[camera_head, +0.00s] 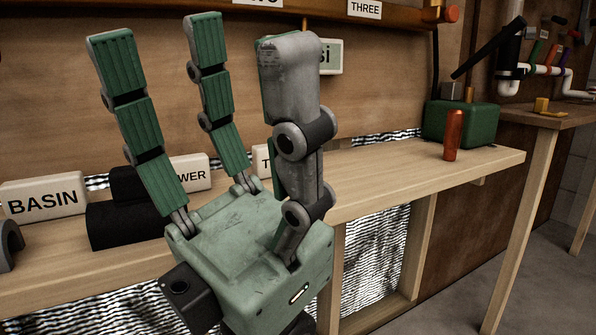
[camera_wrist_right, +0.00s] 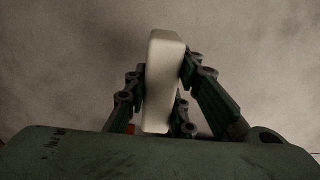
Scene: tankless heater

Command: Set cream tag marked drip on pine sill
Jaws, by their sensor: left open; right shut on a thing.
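A pale cream block-like tag (camera_wrist_right: 164,75) is held between the fingers of my right gripper (camera_wrist_right: 165,85) in the right wrist view. Its lettering does not show from this side. My right gripper is not seen in the head view. My left gripper (camera_head: 205,45) is open and empty, fingers pointing up, in front of the pine sill (camera_head: 385,172). The sill is a light wooden ledge running across the head view. My left gripper hides part of it.
On the sill stand a BASIN tag (camera_head: 45,197), a partly hidden tag ending in WER (camera_head: 190,173), black cylinders (camera_head: 112,225), an orange cylinder (camera_head: 453,136) and a green box (camera_head: 462,123). Bare sill shows between my left gripper and the orange cylinder.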

